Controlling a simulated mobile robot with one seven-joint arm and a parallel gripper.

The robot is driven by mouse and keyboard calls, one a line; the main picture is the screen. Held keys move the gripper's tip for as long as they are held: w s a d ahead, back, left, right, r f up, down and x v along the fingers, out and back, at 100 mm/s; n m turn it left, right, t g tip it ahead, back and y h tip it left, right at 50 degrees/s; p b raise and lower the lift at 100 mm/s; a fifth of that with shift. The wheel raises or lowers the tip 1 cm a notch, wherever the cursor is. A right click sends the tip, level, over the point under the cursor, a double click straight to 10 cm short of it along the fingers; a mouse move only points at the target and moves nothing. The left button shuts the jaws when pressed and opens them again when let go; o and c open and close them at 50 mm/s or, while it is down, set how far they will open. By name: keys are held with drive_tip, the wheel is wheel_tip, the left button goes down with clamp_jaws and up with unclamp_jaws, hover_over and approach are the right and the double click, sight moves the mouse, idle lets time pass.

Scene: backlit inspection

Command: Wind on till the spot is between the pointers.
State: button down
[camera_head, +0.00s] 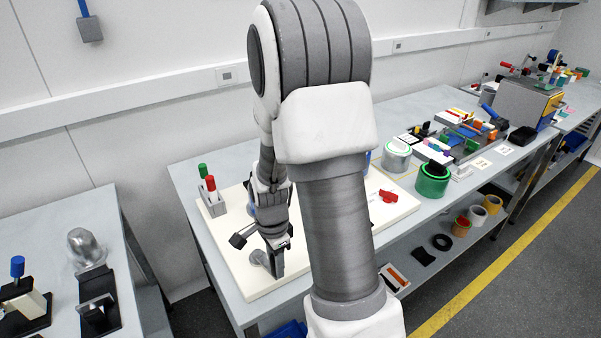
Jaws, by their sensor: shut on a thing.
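A cream-white board (239,279) lies on the near workbench, partly hidden behind my arm. My gripper (274,266) points down over its left front part and is shut on a small grey round part (258,258), seemingly a knob. The fingers partly cover this part, so its exact shape and the grip on it are unclear. No spot and no pair of pointers can be made out; my arm hides the middle of the board.
A grey holder (212,201) with a green and a red handle stands at the board's back left. A red piece (388,196) lies at its right. A separate bench (58,283) is at the left, across a gap.

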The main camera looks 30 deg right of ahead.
drive_tip(key=shift+a, duration=0.4)
drive_tip(key=shift+a, duration=0.6)
drive_tip(key=shift+c, duration=2.4)
unclamp_jaws()
drive_tip(key=shift+r, duration=0.1)
wheel_tip(320, 180, up, 8)
drive_tip(key=p, duration=0.6)
